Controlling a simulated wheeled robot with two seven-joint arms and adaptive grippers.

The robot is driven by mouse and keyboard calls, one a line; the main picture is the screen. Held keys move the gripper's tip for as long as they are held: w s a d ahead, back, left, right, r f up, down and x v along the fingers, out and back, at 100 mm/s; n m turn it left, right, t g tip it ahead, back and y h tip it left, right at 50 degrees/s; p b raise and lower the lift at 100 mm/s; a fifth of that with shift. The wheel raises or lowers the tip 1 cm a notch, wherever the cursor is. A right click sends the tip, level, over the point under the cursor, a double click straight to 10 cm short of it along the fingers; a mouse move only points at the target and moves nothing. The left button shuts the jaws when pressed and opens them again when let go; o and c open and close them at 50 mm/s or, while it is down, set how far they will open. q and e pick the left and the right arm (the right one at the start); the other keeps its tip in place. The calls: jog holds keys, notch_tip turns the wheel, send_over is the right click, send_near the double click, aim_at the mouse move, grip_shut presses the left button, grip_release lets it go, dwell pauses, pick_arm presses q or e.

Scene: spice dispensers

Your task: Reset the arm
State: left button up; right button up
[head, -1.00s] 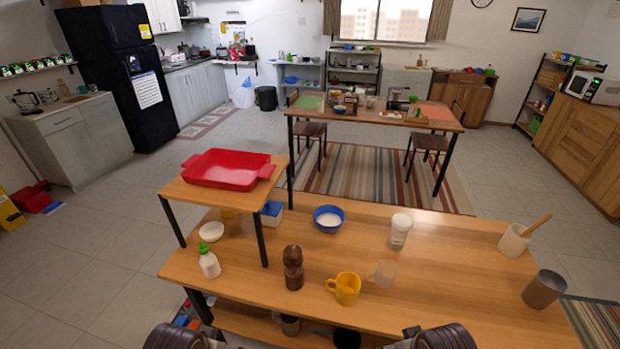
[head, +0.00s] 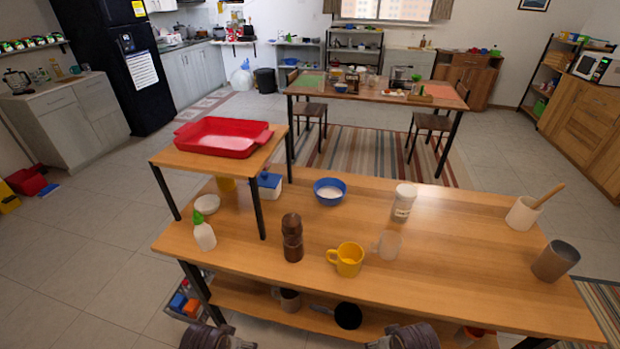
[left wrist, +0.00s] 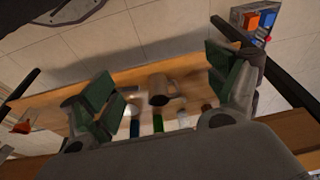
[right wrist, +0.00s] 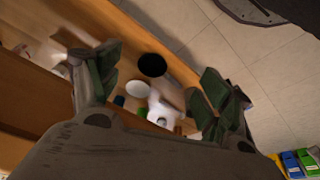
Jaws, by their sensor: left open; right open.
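My left gripper (left wrist: 165,95) is open and empty in the left wrist view. Beyond its fingers a grey-brown mug (left wrist: 162,90) stands on the table's lower shelf. My right gripper (right wrist: 150,85) is open and empty in the right wrist view. Past its fingers the lower shelf shows a dark round pan (right wrist: 152,65) and a white round item (right wrist: 137,89). In the head view both arms show only as dark links at the bottom edge, in front of the wooden table (head: 440,270); the fingers are hidden there.
On the table stand a brown grinder (head: 292,238), yellow mug (head: 346,260), blue bowl (head: 329,191), green-capped bottle (head: 203,231), lidded jar (head: 403,203) and dark cup (head: 555,260). A red tray (head: 222,137) sits on the raised stand.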

pick_arm(q)
jog(key=s+f+b, duration=0.3)
jog(key=f+b, duration=0.3)
jog(key=f, duration=1.1)
jog(key=s+f+b, duration=0.2)
jog(key=f+b, duration=0.5)
jog(key=f, duration=0.9)
pick_arm(e)
jog(key=s+f, duration=0.3)
jog(key=f, duration=1.4)
jog(key=s+f, duration=0.2)
jog(key=f, duration=1.4)
pick_arm(q)
jog(key=s+a+r+g+p, duration=0.1)
jog(key=s+r+p, duration=0.3)
jog(key=s+p, duration=0.6)
jog(key=s+a+r+g+p, duration=0.1)
jog(key=s+a+r+p, duration=0.3)
jog(key=s+p, duration=0.7)
jog(key=p, duration=0.7)
jog(key=shift+s, duration=0.2)
pick_arm(e)
jog(key=s+d+r+g, duration=0.1)
jog(key=s+r, duration=0.3)
jog(key=s, duration=0.6)
jog(key=s+d+r+g, duration=0.1)
jog(key=s+d+r, duration=0.3)
jog(key=s, duration=0.7)
jog(key=shift+s, duration=0.2)
